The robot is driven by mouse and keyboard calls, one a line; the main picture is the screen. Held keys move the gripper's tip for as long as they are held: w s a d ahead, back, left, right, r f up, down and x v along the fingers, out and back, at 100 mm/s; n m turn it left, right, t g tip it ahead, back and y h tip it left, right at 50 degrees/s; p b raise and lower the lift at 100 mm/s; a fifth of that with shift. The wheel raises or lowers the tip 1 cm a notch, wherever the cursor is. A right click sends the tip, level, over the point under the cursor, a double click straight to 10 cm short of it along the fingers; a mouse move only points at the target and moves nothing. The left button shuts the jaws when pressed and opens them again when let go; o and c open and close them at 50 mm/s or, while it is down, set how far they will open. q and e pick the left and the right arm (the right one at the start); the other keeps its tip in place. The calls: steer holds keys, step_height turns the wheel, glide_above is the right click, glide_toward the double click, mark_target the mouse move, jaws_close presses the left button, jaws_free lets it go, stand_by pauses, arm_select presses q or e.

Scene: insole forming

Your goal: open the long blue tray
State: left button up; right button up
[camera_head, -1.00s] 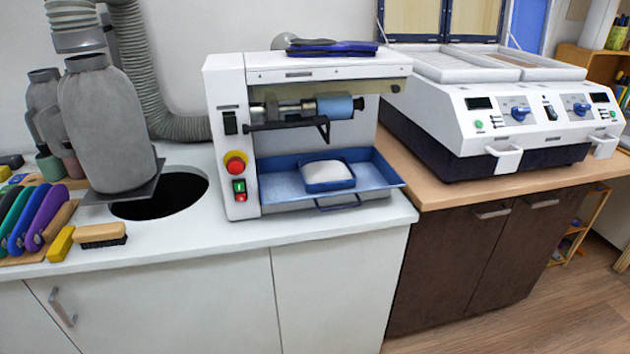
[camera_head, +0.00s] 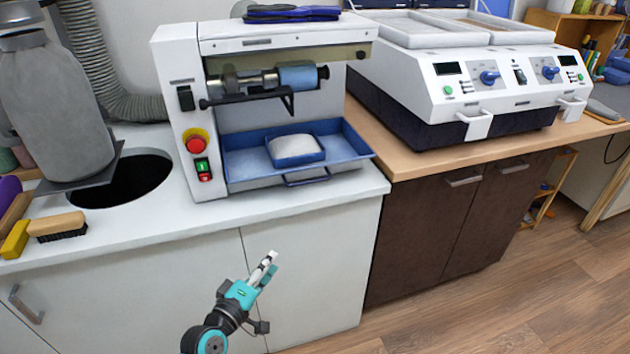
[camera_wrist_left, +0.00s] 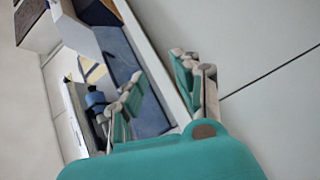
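The long blue tray (camera_head: 245,167) sits in the bottom of the white grinding machine on the white counter. Its dark front handle (camera_head: 307,178) hangs at the front edge. A small blue dish (camera_head: 300,160) with a white powdery heap lies in it. My left gripper (camera_head: 268,266) is in front of the white cabinet doors, below the counter edge and apart from the tray. In the left wrist view its fingers (camera_wrist_left: 160,95) stand apart with nothing between them, and a blue surface, likely the tray, shows beyond. My right gripper is not in view.
The grinding machine (camera_head: 176,140) has red and green buttons on its left front. A dark round hole (camera_head: 122,180) and a brush (camera_head: 58,226) are on the counter's left. A twin-panel white machine (camera_head: 500,80) stands on the wooden counter at right. Floor space is free at lower right.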

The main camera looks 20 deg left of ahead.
arm_select(q)
step_height(320, 180, up, 10)
steer(key=d+n+t+h, duration=0.1)
steer(key=n+t, duration=0.1)
steer(key=p, duration=0.1)
glide_toward(308, 182)
steer(key=x, duration=1)
steer(key=shift+w+f, duration=0.15)
steer(key=shift+f, duration=0.05)
steer(key=shift+a, duration=0.1)
jaws_close()
